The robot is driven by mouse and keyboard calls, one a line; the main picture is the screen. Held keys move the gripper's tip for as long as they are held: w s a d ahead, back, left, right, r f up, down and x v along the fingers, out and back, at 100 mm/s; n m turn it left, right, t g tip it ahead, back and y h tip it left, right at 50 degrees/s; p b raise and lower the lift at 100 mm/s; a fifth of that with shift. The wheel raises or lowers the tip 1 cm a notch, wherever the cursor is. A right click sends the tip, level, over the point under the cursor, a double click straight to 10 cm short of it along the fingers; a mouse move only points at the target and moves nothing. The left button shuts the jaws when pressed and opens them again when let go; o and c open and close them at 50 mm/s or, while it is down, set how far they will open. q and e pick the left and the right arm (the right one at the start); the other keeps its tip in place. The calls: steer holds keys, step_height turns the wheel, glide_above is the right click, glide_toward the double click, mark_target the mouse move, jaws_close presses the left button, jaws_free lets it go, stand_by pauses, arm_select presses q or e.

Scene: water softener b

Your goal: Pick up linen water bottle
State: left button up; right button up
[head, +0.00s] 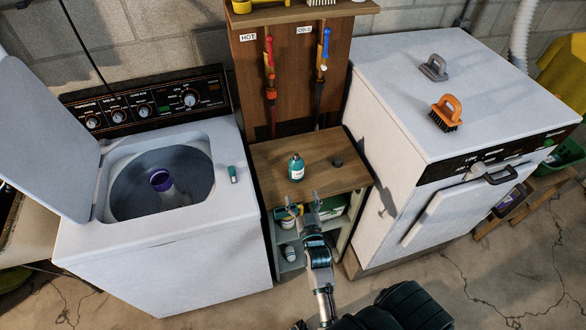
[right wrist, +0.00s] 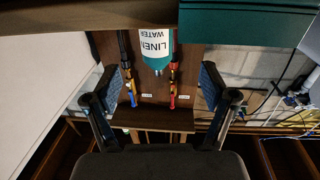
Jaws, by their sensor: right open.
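The linen water bottle (head: 296,167) is a small teal bottle with a white label, standing upright on the wooden cabinet top (head: 268,158). In the right wrist view the bottle (right wrist: 157,42) appears upside down, its label reading "LINEN WATER". My right gripper (head: 303,203) is open and empty at the cabinet's front edge, nearer than the bottle and apart from it. In the right wrist view its two fingers (right wrist: 161,85) are spread wide, with the bottle between and beyond them. My left gripper is not in view.
A small dark object (head: 337,162) lies right of the bottle. An open washer (head: 160,235) stands left, and a white dryer (head: 400,110) with two brushes on top stands right. Red and blue taps hang behind. Several items fill the cabinet's lower shelves. A teal panel (right wrist: 235,38) shows close in the right wrist view.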

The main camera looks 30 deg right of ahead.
mark_target(298, 176)
steer(key=x, duration=0.7)
steer(key=shift+d+f, duration=0.15)
steer(key=shift+d, duration=0.25)
steer(key=x, duration=0.4)
steer(key=shift+w, duration=0.55)
steer(key=shift+d, duration=0.1)
steer(key=c, duration=1.4)
